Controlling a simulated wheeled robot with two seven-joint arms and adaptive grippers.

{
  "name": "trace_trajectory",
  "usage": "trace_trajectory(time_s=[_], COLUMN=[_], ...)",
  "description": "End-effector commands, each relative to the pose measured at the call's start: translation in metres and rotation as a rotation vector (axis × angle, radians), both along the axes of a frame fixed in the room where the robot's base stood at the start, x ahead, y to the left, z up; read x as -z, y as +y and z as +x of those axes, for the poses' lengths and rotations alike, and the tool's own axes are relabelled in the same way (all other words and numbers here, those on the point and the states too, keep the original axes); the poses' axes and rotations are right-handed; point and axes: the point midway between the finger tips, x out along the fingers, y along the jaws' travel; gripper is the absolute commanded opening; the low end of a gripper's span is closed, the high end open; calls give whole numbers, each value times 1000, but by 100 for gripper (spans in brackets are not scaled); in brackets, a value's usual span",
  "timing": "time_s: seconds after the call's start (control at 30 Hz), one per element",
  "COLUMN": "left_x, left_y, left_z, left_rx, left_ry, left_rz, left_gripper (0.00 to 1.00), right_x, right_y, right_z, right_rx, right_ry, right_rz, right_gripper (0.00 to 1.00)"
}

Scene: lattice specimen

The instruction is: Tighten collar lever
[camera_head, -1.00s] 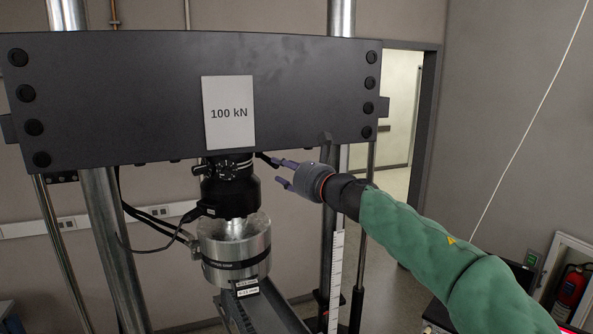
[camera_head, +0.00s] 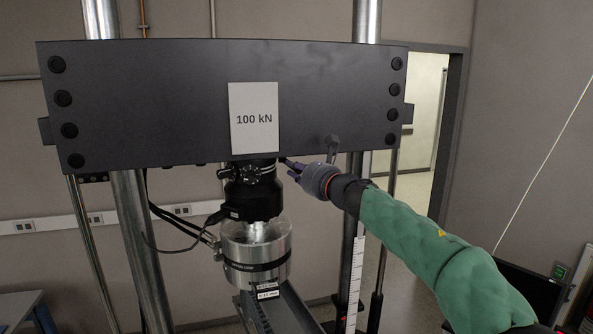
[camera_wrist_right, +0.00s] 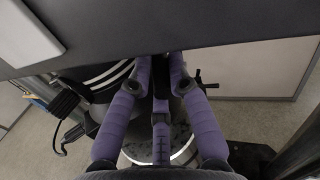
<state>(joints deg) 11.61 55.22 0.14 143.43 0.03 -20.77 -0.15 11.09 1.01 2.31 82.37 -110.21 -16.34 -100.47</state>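The dark collar (camera_head: 252,172) sits under the crosshead, above the black load cell body. The collar lever (camera_head: 284,160) is a short dark bar sticking out at the collar's right side. My right gripper (camera_head: 290,168) reaches in from the right at the lever, just under the crosshead. In the right wrist view, its purple fingers (camera_wrist_right: 160,72) are close together with a dark bar between them, seemingly the lever, mostly hidden by the fingers and crosshead. My left gripper is in neither view.
The dark crosshead (camera_head: 180,105) with a "100 kN" label (camera_head: 254,118) hangs close above my right gripper. A metal cylinder (camera_head: 256,250) stands below the collar, with cables (camera_head: 180,215) at its left. A steel column (camera_head: 130,220) stands at the left.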

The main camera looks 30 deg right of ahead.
Motion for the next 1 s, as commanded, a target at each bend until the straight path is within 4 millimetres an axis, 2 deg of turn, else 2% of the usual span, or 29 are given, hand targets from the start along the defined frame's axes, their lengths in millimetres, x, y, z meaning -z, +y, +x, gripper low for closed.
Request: trace_trajectory(time_s=[0.23, 0.7, 1.0], left_x=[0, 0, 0], left_y=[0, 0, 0], left_z=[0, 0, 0], left_rx=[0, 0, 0], left_ry=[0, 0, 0], left_rz=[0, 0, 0], left_gripper=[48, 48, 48], right_x=[2, 3, 4], right_y=[-4, -20, -20], right_z=[3, 6, 6], right_rx=[-32, -283, -299], right_ry=[3, 5, 6], right_rz=[1, 1, 1], right_gripper=[0, 0, 0])
